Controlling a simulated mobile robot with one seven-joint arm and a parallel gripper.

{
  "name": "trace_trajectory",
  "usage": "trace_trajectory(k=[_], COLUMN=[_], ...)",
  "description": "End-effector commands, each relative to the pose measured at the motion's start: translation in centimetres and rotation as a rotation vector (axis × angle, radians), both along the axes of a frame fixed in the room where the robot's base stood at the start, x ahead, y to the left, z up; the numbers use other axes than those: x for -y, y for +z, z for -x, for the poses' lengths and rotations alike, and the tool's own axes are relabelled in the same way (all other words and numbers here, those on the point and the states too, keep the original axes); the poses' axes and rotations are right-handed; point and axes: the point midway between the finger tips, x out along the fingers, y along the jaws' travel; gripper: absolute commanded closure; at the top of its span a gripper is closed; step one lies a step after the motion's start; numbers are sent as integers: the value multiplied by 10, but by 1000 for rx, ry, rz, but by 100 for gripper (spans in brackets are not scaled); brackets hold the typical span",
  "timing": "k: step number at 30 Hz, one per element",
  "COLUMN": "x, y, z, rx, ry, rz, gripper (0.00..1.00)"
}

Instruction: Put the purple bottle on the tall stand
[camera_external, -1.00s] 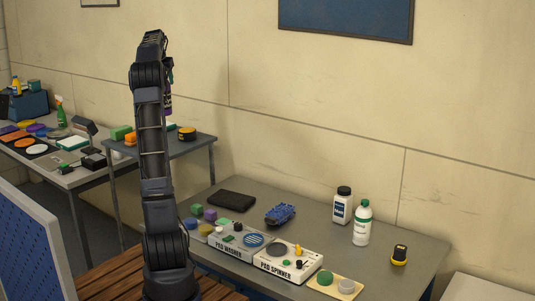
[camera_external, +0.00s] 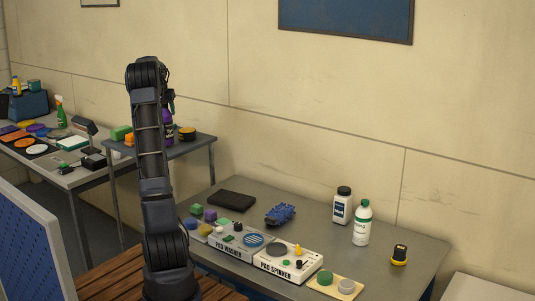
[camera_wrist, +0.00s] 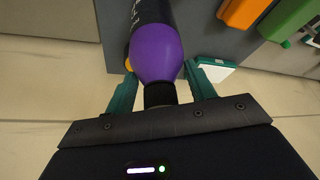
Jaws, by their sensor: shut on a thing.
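The purple bottle (camera_wrist: 158,50) has a black neck and a dark label. My gripper (camera_wrist: 160,88) is shut on it at the neck, between teal fingers. In the external view the bottle (camera_external: 167,117) shows just right of my arm, upright, partly hidden by my arm. The tall stand (camera_external: 195,148) is a grey, high table on thin legs. The bottle is over or at its top; I cannot tell whether its base touches. The grey stand top (camera_wrist: 205,35) also shows in the wrist view.
On the stand are a black-and-yellow round tin (camera_external: 187,133), an orange item (camera_external: 130,139) and a green item (camera_external: 121,132). A lower workbench (camera_external: 320,225) with pad machines and white bottles stands to the right. A cluttered table (camera_external: 75,178) is at the left.

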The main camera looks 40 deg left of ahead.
Motion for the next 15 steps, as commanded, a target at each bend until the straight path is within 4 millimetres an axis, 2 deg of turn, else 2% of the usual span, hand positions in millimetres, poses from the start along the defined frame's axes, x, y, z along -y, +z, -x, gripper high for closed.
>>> trace_trajectory(k=[3,14,15], x=[0,0,0], y=[-11,-14,-14], z=[0,0,0], rx=[1,1,0], ry=[0,0,0], rz=[0,0,0], gripper=[100,100,38])
